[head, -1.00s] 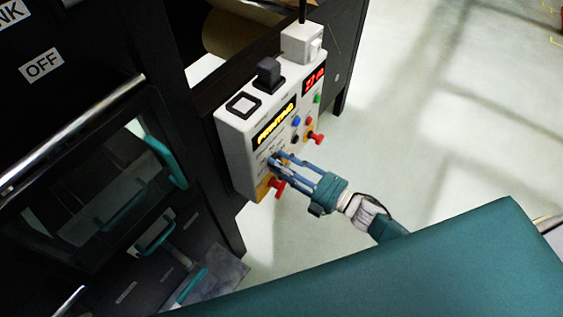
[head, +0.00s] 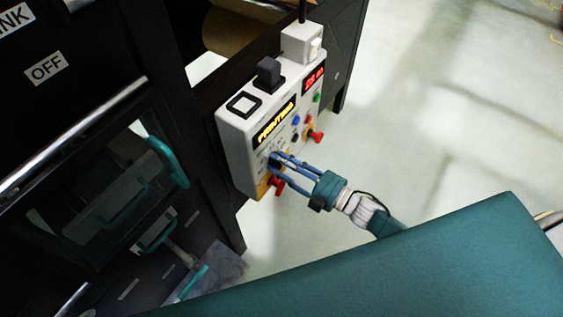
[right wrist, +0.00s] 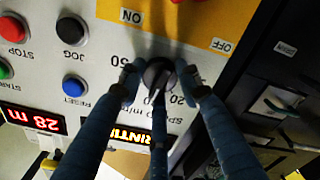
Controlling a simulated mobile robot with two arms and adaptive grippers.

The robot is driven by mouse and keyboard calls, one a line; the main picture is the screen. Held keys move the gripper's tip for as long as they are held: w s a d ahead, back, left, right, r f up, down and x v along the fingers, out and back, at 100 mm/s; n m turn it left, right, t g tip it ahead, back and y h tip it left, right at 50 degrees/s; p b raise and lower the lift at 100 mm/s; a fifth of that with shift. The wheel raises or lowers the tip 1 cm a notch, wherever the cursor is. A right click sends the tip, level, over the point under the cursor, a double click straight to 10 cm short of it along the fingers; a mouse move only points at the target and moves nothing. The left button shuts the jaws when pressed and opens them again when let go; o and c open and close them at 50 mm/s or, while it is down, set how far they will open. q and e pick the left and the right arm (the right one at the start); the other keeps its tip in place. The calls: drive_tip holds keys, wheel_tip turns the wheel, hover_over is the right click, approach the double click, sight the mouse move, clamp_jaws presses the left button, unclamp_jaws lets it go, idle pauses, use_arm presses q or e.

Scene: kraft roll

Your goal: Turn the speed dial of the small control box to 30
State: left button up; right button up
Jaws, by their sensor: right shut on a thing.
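The small control box (head: 232,150) is a pale box on the dark machine frame in the head view. Its black speed dial (right wrist: 158,74) shows in the right wrist view, which sees the panel upside down. My right gripper (right wrist: 158,80) is shut on the dial, one finger on each side. A white pointer line on the dial points down in that picture, near the printed 20; the marks beside it are partly hidden by the fingers. The red display (right wrist: 34,118) reads 28 m. My left gripper is not in view.
A red switch (head: 277,185) is close below the gripper. Open floor (head: 420,110) lies to the right.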

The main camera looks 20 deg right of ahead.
drive_tip(key=shift+w+d, duration=0.15)
drive_tip(key=shift+d, duration=0.1)
drive_tip(key=o, duration=1.1)
drive_tip(key=shift+o, duration=0.3)
drive_tip(key=shift+f, duration=0.1)
drive_tip(key=shift+s+d, duration=0.1)
drive_tip(key=shift+s, duration=0.25)
drive_tip(key=v, duration=1.1)
drive_tip(key=shift+d, duration=0.25)
